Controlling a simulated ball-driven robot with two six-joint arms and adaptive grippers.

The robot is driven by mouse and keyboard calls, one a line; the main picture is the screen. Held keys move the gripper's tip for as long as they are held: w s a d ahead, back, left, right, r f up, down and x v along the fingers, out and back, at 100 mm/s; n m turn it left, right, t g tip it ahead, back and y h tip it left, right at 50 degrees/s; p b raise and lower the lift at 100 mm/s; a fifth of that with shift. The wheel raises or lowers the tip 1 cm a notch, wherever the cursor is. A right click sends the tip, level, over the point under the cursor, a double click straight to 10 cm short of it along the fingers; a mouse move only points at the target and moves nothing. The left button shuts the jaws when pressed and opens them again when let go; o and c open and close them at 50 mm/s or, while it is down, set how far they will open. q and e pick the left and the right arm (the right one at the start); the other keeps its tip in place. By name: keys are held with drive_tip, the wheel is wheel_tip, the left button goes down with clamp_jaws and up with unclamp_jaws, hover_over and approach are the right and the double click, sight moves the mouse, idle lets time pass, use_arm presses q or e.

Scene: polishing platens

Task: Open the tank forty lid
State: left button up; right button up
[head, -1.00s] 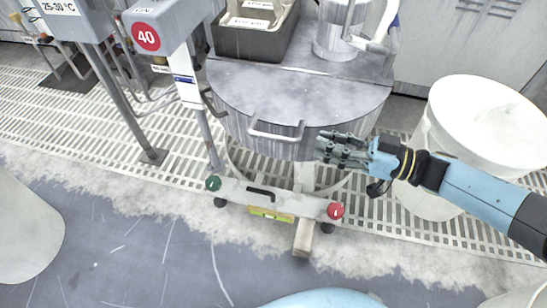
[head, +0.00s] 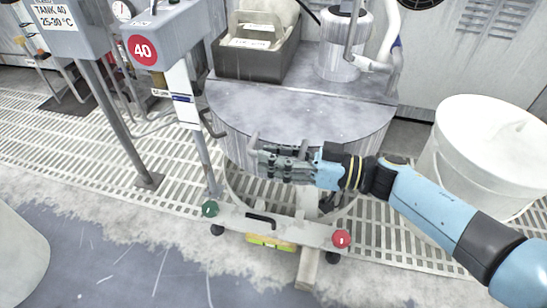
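The tank forty lid (head: 300,108) is a grey, half-round metal plate on top of the tank. It lies flat and closed. The handle (head: 254,140) on its front is mostly hidden behind my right gripper (head: 268,163); only its ends show. My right gripper is at the front wall of the tank, with its grey fingers pointing left across the handle. I cannot tell whether the fingers are closed around it or only in front of it. My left gripper is out of view.
A dark bin (head: 258,62) and a metal cylinder (head: 343,60) stand on the fixed top behind the lid. A white bucket (head: 483,150) stands at the right. A low bar with green and red knobs (head: 275,229) is in front of the tank. Slatted flooring surrounds it.

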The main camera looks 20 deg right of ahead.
clamp_jaws()
idle(0.5)
